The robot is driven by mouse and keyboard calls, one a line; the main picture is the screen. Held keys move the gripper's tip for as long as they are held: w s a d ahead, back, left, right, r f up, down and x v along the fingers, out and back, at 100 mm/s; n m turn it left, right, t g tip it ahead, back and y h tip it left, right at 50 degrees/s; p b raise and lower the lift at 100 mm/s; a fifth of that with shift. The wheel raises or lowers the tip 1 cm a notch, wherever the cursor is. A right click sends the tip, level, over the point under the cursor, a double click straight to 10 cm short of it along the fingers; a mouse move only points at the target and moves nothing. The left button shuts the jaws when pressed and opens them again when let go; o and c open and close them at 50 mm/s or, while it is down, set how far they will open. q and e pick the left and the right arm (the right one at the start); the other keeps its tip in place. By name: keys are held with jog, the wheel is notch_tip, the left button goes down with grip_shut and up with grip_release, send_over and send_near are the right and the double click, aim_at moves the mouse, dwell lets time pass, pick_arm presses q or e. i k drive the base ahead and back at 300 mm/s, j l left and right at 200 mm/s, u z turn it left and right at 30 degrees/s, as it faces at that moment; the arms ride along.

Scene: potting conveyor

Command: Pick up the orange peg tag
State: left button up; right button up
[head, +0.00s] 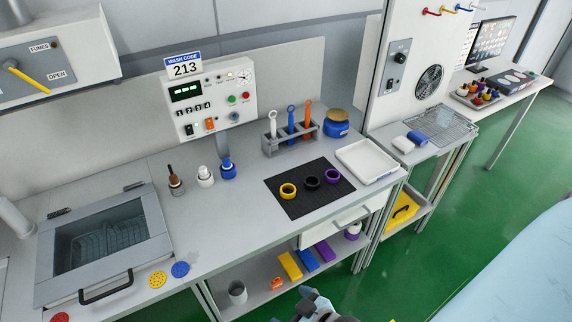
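No thing is clearly readable as a peg tag. A small orange piece (278,282) lies on the lower shelf under the bench, left of a yellow block. An orange ring-topped tool (307,113) stands upright in the grey rack (291,141) on the bench, at the right of a blue one and a white one. A grey and black part of mine (318,306) shows at the bottom edge, below the shelf. It is cut off, and its fingers cannot be made out. No gripper touches either orange thing.
A black mat (309,205) holds yellow, black and purple rings. A white tray (366,162) is beside it. Small bottles stand near a lidded basin (103,243) at left. A grey cup (237,293) and coloured blocks are on the lower shelf. Green floor is clear at right.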

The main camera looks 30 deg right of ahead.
aim_at(277, 282)
jog(key=z, duration=0.9)
